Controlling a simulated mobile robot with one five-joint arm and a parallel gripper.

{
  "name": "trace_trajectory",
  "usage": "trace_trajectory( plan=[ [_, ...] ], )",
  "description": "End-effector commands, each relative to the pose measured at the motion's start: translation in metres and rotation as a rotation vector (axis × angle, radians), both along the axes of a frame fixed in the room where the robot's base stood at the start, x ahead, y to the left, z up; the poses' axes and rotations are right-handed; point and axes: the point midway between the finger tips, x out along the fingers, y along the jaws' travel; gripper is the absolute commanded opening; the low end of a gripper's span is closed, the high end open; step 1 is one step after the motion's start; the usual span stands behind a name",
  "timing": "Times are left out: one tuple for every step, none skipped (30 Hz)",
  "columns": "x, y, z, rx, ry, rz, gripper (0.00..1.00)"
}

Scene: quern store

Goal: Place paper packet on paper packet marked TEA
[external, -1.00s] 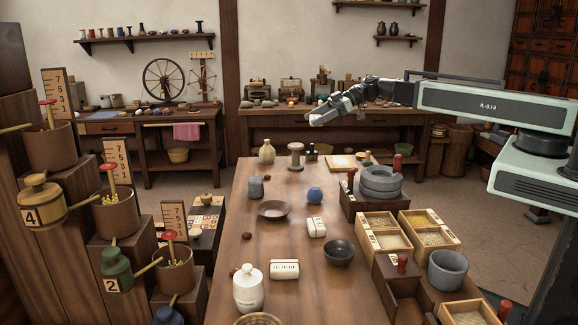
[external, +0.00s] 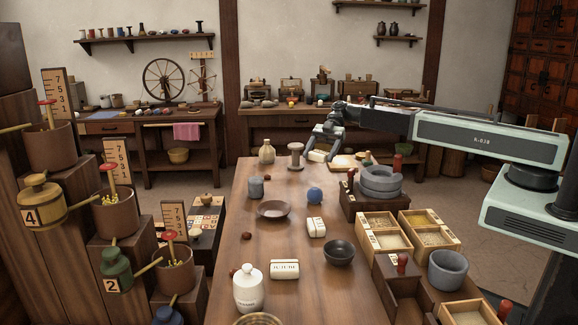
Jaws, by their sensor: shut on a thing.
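My gripper (external: 321,150) is at the far end of the long table, to the right of a wooden spool. It is shut on a small white paper packet (external: 317,156), partly hidden by the fingers. I cannot tell whether the packet touches the table. A second white packet (external: 316,228) lies mid-table between the blue ball and the dark bowl; its side marking is too small to read. A third white packet (external: 285,269) lies nearer the front, with lettering that looks like JUJUBE. Neither packet has anything on it.
The spool (external: 296,156) and a beige bottle (external: 266,151) stand at the far end. A blue ball (external: 314,195), brown dish (external: 273,210), dark bowl (external: 339,253) and white lidded jar (external: 248,289) are on the table. A stone quern (external: 380,181) and grain boxes line the right side.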

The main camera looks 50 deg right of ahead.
Motion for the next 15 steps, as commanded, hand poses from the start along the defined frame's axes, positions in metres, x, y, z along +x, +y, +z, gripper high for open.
trace_trajectory(
  plan=[
    [0.001, 0.003, -0.017, 0.0, 0.0, 0.003, 0.32],
    [0.001, 0.003, -0.02, 0.0, 0.0, 0.004, 0.32],
    [-0.001, 0.004, -0.022, 0.0, 0.0, 0.005, 0.32],
    [-0.001, 0.005, -0.023, 0.0, 0.0, 0.005, 0.32],
    [-0.001, 0.005, -0.023, 0.0, 0.0, 0.005, 0.32],
    [-0.001, 0.006, -0.023, 0.0, 0.001, 0.006, 0.32],
    [-0.001, 0.006, -0.023, 0.0, 0.001, 0.006, 0.32],
    [-0.001, 0.006, -0.022, 0.0, 0.0, 0.005, 0.32],
    [-0.001, 0.006, -0.022, 0.0, 0.0, 0.005, 0.32],
    [-0.001, 0.006, -0.024, 0.0, 0.0, 0.005, 0.32],
    [-0.001, 0.006, -0.026, 0.0, 0.0, 0.005, 0.32],
    [-0.001, 0.006, -0.031, 0.0, 0.001, 0.005, 0.32],
    [-0.001, 0.006, -0.036, 0.0, 0.001, 0.005, 0.32],
    [-0.001, 0.006, -0.042, 0.0, 0.001, 0.004, 0.32],
    [-0.001, 0.006, -0.051, 0.0, 0.001, 0.004, 0.32]
  ],
)
